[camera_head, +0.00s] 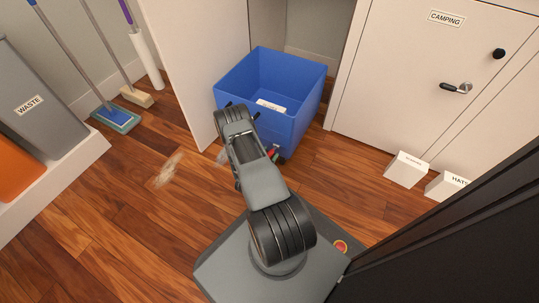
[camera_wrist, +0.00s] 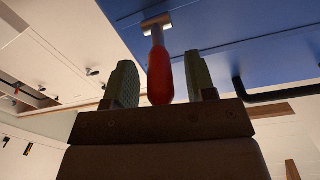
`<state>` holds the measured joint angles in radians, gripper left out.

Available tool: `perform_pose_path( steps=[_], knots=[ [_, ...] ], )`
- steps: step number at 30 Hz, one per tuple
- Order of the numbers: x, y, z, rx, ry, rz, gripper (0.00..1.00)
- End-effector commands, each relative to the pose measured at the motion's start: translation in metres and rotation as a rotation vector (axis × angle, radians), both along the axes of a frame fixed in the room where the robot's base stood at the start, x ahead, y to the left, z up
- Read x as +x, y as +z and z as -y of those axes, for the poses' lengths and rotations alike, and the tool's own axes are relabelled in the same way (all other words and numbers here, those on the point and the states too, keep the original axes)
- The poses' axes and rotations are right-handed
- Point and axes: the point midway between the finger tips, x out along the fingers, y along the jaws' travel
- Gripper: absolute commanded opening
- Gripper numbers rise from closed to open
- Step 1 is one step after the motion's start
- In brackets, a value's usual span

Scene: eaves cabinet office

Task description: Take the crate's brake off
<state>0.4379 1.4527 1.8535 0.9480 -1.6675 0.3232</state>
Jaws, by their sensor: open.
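The blue crate (camera_head: 298,128) stands on the wood floor, partly inside an open cabinet bay. A red brake lever (camera_wrist: 160,75) hangs from a small bracket (camera_wrist: 156,23) on the crate's blue side in the wrist view. Only a bit of red shows beside my arm in the head view. My gripper (camera_wrist: 161,88) is open, with one greenish finger on each side of the red lever. Gaps show on both sides, so the fingers do not visibly press it. My arm hides most of the gripper and the crate's lower front in the head view.
A white cabinet door (camera_head: 418,75) labelled CAMPING is right of the crate, with white boxes (camera_head: 406,169) below it. A white panel (camera_head: 200,62) borders the crate's left. A mop (camera_head: 115,118), a brush (camera_head: 136,97) and a WASTE bin (camera_head: 40,92) are at left. The left floor is mostly clear.

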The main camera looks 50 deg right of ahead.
Motion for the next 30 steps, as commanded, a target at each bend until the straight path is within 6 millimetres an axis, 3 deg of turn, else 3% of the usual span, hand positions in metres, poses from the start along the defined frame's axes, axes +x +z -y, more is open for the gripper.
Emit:
perform_pose_path(
  steps=[2,18,30],
  knots=[
    [0.0001,0.0,-0.0001,0.0,0.0,0.0,0.51],
    [0.0,-0.0001,-0.0004,0.0,0.0,0.0,0.0],
    [0.0039,0.0039,-0.0046,0.023,0.013,-0.006,0.0]
  ],
)
